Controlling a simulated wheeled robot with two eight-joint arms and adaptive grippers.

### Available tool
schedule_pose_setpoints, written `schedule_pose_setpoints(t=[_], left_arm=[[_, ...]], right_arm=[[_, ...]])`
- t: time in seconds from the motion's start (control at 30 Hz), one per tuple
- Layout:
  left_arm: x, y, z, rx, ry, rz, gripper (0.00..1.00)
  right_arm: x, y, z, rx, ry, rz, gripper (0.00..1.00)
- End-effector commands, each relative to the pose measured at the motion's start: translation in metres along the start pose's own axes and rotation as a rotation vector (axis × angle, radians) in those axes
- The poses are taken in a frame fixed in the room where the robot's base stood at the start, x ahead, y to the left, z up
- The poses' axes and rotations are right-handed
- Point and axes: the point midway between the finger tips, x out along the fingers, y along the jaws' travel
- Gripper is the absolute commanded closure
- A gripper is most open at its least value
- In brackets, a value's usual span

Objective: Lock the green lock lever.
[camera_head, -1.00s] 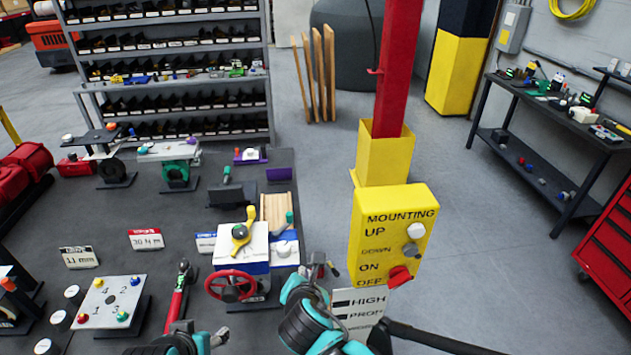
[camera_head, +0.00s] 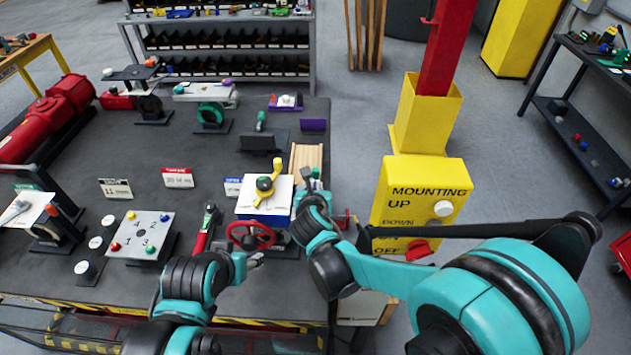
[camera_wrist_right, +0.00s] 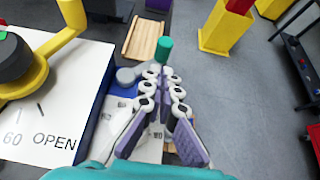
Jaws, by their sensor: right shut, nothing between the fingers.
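The green lock lever (camera_wrist_right: 164,50) shows in the wrist view as a green-tipped handle on a grey round pivot (camera_wrist_right: 127,76), beside the white valve panel. My right gripper (camera_wrist_right: 163,73) is shut and empty, with its fingertips just short of the green tip; I cannot tell whether they touch. In the head view, a bit of the green lever (camera_head: 316,172) shows above my right gripper (camera_head: 309,187), which hides most of its mount. My left gripper (camera_head: 252,261) is by the red handwheel (camera_head: 250,235); its finger opening is unclear.
The white valve panel (camera_head: 250,205) with a yellow pointer (camera_head: 265,185) is left of my right gripper. A wooden ramp (camera_head: 305,157) lies behind. A yellow switch box (camera_head: 425,185) stands to the right. The numbered button plate (camera_head: 139,240) is at left.

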Motion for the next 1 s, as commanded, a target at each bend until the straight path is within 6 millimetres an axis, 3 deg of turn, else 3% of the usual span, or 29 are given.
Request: schedule_pose_setpoints(t=[0.2,1.0], left_arm=[[-0.001,0.0,-0.001,0.0,0.0,0.0,0.46],[0.004,0.0,0.003,0.0,0.0,0.0,0.46]], right_arm=[[0.017,0.0,0.011,0.001,0.001,-0.001,1.0],[0.031,0.0,0.02,0.0,-0.001,-0.001,1.0]])
